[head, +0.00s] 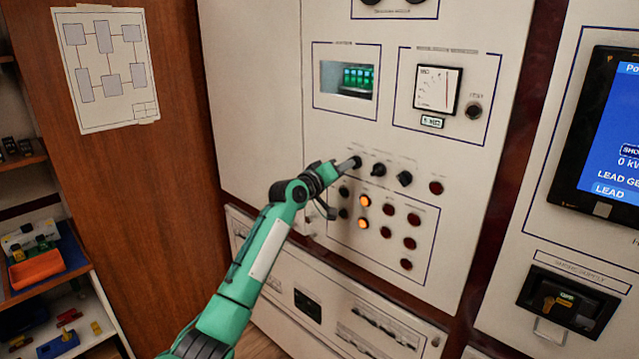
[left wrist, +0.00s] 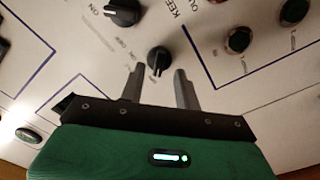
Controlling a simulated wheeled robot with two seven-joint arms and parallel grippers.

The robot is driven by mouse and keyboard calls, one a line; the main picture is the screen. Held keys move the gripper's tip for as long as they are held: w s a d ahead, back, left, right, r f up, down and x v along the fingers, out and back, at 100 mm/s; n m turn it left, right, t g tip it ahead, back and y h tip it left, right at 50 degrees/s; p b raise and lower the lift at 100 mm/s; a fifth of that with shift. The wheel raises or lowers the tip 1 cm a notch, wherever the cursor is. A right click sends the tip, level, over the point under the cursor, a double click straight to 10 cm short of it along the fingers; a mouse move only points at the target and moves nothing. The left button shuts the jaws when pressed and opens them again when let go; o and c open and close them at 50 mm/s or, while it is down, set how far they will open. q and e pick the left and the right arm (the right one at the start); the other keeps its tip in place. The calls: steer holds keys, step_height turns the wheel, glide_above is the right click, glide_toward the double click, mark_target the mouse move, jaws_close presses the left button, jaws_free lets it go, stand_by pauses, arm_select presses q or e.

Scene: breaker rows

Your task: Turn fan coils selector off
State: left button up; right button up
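Three black selector knobs sit in a row on the white panel: a left one (head: 357,161), a middle one (head: 378,170) and a right one (head: 404,178). Their labels are too small to read in the head view, so I cannot tell which is the fan coils selector. My left gripper (head: 349,165) is at the left knob. In the left wrist view, the fingers (left wrist: 158,84) are apart, with a small black knob (left wrist: 158,58) between and just beyond their tips. I cannot see contact. My right gripper is not in view.
Another black knob (left wrist: 122,12) is close by in the wrist view. Lit orange lamps (head: 364,201) and dark red buttons (head: 409,243) lie below the knobs. An analog meter (head: 437,89) is above, a blue screen (head: 615,130) at right, and shelves with an orange bin (head: 36,269) at left.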

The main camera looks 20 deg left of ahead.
arm_select(q)
steer(key=b+v, duration=0.3)
steer(key=v, duration=0.8)
steer(key=shift+s, duration=0.2)
